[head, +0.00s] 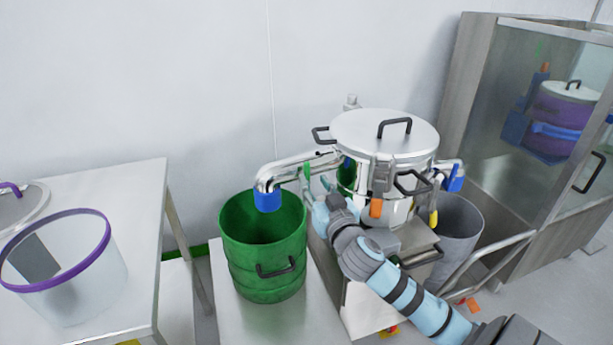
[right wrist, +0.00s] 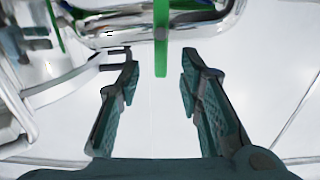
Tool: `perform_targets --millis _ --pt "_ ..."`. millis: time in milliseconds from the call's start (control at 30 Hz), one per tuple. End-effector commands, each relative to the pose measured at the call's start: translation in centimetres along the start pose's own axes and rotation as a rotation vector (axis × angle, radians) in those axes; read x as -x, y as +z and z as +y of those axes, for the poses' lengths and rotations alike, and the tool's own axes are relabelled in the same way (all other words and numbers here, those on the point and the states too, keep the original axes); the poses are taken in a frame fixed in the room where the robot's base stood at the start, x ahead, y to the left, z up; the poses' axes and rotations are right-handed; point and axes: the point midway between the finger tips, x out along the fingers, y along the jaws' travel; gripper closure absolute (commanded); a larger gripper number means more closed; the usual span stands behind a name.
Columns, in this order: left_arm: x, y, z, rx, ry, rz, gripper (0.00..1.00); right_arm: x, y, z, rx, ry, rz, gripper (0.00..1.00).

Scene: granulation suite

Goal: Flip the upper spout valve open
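The upper spout (head: 290,168) is a shiny metal pipe leaving the left side of the lidded steel vessel (head: 385,135) and ending in a blue tip (head: 267,200) over a green bin. A thin green lever (head: 306,172) hangs down from this spout. My right gripper (head: 316,188) is just below the spout by the lever. In the right wrist view, my right gripper (right wrist: 160,72) is open, and the lever (right wrist: 161,40) hangs upright between and just ahead of its fingertips, apart from both fingers. My left gripper is in neither view.
The green bin (head: 262,280) stands left of the vessel. A second green strip (right wrist: 53,25) shows at upper left in the right wrist view. A grey bin (head: 462,225) and a steel cabinet (head: 470,120) are at right. A white table (head: 135,190) with a purple-rimmed tub (head: 75,285) is at left.

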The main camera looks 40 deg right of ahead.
Motion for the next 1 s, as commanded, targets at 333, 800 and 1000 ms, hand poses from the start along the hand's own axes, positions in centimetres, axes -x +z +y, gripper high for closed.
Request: perform_targets --millis 333,800,1000 --pt "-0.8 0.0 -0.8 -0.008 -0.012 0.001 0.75 -6.0 0.1 -0.1 0.0 -0.001 0.0 0.67" --pt "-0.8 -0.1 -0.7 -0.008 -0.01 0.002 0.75 -6.2 0.1 -0.1 0.0 -0.002 -0.002 0.97" --pt "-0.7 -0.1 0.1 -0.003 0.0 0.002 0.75 -6.2 0.1 -0.1 0.001 -0.002 -0.002 1.0"
